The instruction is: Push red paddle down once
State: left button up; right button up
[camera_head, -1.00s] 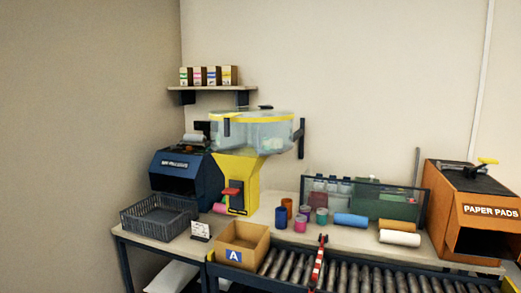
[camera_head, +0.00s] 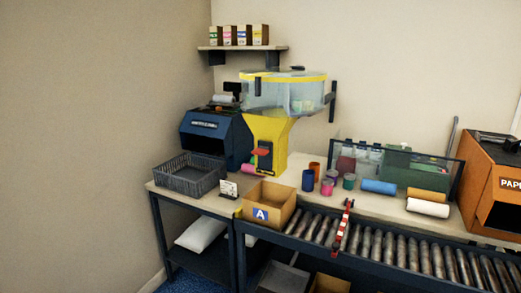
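The red paddle (camera_head: 260,153) sticks out from the front of the yellow dispenser stand (camera_head: 271,133). A dark panel sits just below and behind it. A clear bin with a yellow rim (camera_head: 288,93) stands on top of the yellow stand. The open carton marked A (camera_head: 266,206) sits in front of the dispenser at the left end of the roller conveyor. Neither of my grippers shows in this view.
A grey basket (camera_head: 188,178) and a small sign (camera_head: 228,189) stand left of the carton. Blue machine (camera_head: 211,135) is behind the basket. Cups and rolls (camera_head: 379,187) lie to the right. A red bar (camera_head: 343,226) crosses the rollers (camera_head: 400,249).

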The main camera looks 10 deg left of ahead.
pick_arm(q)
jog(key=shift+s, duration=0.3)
